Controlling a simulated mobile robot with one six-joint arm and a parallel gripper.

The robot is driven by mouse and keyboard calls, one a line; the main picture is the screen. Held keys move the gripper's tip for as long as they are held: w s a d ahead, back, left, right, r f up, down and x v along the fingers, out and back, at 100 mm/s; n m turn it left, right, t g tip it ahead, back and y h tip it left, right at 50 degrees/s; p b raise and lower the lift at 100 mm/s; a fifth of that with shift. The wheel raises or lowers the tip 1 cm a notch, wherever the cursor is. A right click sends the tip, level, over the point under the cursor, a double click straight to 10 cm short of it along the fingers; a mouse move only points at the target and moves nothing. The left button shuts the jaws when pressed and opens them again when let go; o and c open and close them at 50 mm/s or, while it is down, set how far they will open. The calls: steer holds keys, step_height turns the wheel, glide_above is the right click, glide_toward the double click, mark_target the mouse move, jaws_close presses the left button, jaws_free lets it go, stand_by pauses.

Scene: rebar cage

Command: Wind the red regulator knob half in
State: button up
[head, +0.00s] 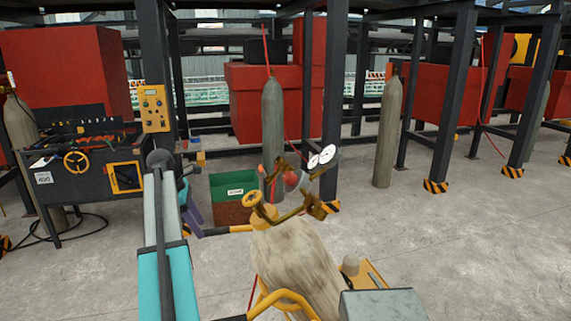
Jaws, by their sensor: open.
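The red regulator knob (291,178) sits near the top of the grey gas cylinder (295,262) in the foreground. It is part of a brass regulator (317,207) with two white round gauges (326,155). A gold handwheel (252,199) is on the left of the cylinder top. The knob's turn position cannot be read.
The cylinder leans on a yellow trolley (291,300). Behind it are a green bin (233,184), a standing cylinder (272,120) and dark steel posts (333,100). A workbench (85,165) stands at left. The floor (470,240) is clear at right.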

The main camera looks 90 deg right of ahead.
steer(key=s+r+p, duration=0.3)
steer(key=s+r, duration=0.9)
steer(key=r, duration=0.3)
steer(key=s+d+r+p, duration=0.1)
steer(key=s+r+p, duration=0.2)
steer(key=s+r, duration=0.9)
step_height(320, 180, up, 3)
steer(key=shift+r+g, duration=0.2)
steer(key=shift+g, duration=0.2)
steer(key=shift+w+d, duration=0.1)
steer(key=shift+w, duration=0.05)
